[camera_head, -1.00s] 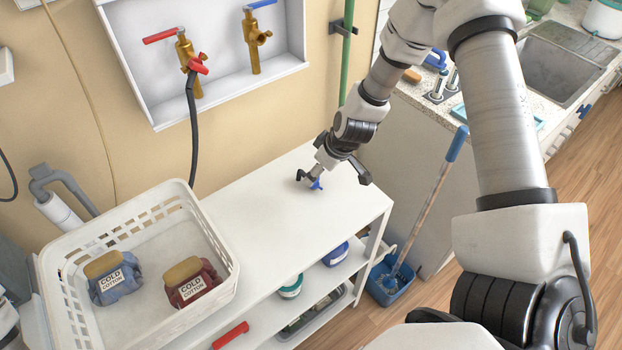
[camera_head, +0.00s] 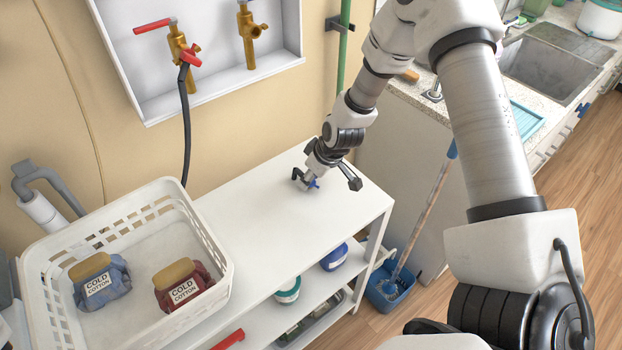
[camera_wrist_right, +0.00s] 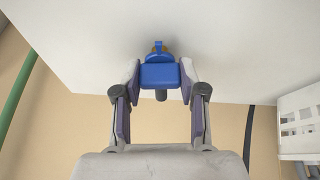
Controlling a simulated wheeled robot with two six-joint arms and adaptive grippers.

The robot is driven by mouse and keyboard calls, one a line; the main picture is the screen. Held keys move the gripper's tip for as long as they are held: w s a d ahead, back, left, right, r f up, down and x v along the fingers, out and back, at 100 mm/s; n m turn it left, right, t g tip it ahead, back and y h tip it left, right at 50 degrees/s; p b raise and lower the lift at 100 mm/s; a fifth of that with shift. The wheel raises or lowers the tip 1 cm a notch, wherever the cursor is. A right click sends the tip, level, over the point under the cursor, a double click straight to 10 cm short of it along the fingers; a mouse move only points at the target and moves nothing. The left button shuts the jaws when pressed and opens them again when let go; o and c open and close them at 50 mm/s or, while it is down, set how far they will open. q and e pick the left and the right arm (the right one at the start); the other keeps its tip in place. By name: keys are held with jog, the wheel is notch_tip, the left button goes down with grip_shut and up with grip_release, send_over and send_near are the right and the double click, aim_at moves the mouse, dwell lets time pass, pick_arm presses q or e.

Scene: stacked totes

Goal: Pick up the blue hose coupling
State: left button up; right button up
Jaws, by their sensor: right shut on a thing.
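The blue hose coupling (camera_head: 315,184) is small and mostly hidden by my right gripper (camera_head: 308,181) in the head view, over the white shelf top. The right wrist view shows it better (camera_wrist_right: 160,75): a blue block with a blue ring-like part and a brass-coloured bit beyond it and a dark stub on the near side. The right gripper (camera_wrist_right: 160,80) is shut on it, one finger on each side. Whether the coupling still touches the white top cannot be told. My left gripper is not in view.
A white basket (camera_head: 222,262) with two labelled cloth bundles stands at the left of the shelf unit (camera_head: 255,215). A dark hose (camera_head: 187,140) hangs from a brass valve behind. A blue bucket (camera_head: 391,290) stands right of the shelf. The top around the gripper is clear.

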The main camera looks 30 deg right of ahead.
notch_tip(320, 180, up, 4)
jog(key=p, duration=0.4)
jog(key=shift+d+r, duration=0.1)
jog(key=shift+d, duration=0.05)
jog(key=s+d+p, duration=0.2)
jog(key=p, duration=0.1)
jog(key=s+d+r+p, duration=0.1)
jog(key=s+d+p, duration=0.1)
jog(key=d+p, duration=0.1)
jog(key=shift+s+r, duration=0.1)
jog(key=shift+s, duration=0.2)
jog(key=s+d+p, duration=0.2)
jog(key=d, duration=0.1)
jog(key=s+d+p, duration=0.3)
jog(key=shift+s+d, duration=0.3)
jog(key=shift+d, duration=0.05)
jog(key=shift+s+d+f, duration=0.1)
jog(key=shift+s+f, duration=0.05)
jog(key=shift+f, duration=0.2)
